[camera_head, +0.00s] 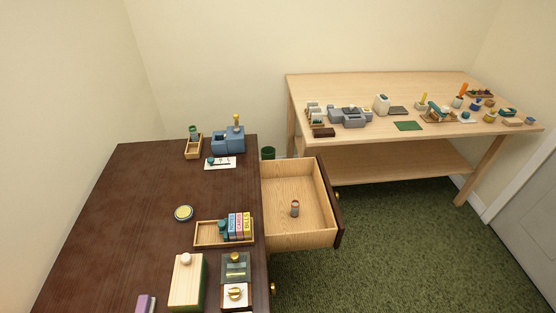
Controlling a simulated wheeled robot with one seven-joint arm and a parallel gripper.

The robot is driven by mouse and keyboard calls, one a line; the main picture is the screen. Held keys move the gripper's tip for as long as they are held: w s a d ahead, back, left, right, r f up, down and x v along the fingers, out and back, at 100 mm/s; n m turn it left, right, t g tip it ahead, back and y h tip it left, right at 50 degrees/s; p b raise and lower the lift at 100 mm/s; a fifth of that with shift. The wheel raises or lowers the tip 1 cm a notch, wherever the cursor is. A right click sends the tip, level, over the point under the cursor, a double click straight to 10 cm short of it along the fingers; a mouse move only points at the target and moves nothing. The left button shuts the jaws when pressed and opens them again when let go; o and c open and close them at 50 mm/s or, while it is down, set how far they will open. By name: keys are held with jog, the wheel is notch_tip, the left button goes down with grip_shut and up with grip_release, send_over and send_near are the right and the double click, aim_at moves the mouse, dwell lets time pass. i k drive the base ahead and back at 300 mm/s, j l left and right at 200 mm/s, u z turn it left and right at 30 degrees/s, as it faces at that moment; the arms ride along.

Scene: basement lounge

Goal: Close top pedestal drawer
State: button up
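The top pedestal drawer (288,238) is pulled out to the right from the dark brown desk (130,205). Its inside is light wood and its dark front panel (329,199) faces right, over the green carpet. A small brown and grey cylindrical item (295,208) is inside the drawer, near its middle. A brass knob (337,195) shows partly at the outer side of the front panel. My gripper is not in view, and no part of my arm shows.
Desk items near the drawer side include a wooden tray with small boxes (205,241), a dark box with a gold knob (235,270) and a blue-grey holder (229,140). A light wood table (300,90) with several small objects stands behind. Carpet (400,250) right of the drawer is clear.

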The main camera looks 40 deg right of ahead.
aim_at(319, 224)
jog(key=i+l+u, duration=0.25)
jog(key=l, duration=0.55)
jog(key=l+u, duration=0.3)
jog(key=l, duration=0.5)
jog(key=l+u, duration=0.25)
jog(key=l, duration=0.6)
jog(key=l+u, duration=0.3)
jog(key=l, duration=0.5)
jog(key=k+l+u, duration=0.25)
jog(key=l, duration=0.6)
jog(key=i, duration=0.1)
